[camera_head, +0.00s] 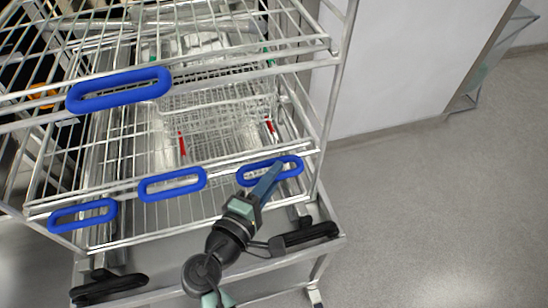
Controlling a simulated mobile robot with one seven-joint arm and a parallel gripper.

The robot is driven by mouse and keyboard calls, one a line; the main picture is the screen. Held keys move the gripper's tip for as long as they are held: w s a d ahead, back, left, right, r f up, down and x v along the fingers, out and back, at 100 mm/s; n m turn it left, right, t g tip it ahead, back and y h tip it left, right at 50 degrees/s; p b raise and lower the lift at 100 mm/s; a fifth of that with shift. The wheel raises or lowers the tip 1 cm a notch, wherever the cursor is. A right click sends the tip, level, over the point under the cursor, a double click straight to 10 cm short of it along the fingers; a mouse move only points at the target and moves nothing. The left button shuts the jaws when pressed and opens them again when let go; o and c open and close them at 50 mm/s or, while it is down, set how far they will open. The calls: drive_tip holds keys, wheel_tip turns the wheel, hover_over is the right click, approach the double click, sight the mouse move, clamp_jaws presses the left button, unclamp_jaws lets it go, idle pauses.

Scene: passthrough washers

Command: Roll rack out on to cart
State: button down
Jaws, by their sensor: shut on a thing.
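The rack (222,156) is a silver wire frame with several blue loop handles along its near side. My gripper (270,176) is shut on the right lower blue handle (287,162); the fingertips partly cover it. Another blue handle (173,184) is at the lower middle, one (82,216) at the lower left, and a larger one (119,90) higher up. The cart (330,246) is a metal frame below the near edge of the rack, with a black handle (304,236) at right and another (108,289) at left. How far the rack rests on the cart is unclear.
Wire baskets (210,125) with small red parts sit inside the rack. A white wall panel (385,65) stands to the right. Grey floor (440,215) is clear on the right. A metal stand (490,65) is at the far upper right.

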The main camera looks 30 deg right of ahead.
drive_tip(key=c, duration=0.8)
unclamp_jaws()
drive_tip(key=shift+s, duration=0.2)
drive_tip(key=shift+a, duration=0.2)
drive_tip(key=b+v, duration=0.2)
drive_tip(key=v, duration=1)
drive_tip(key=shift+s+a, duration=0.15)
drive_tip(key=shift+a, duration=0.15)
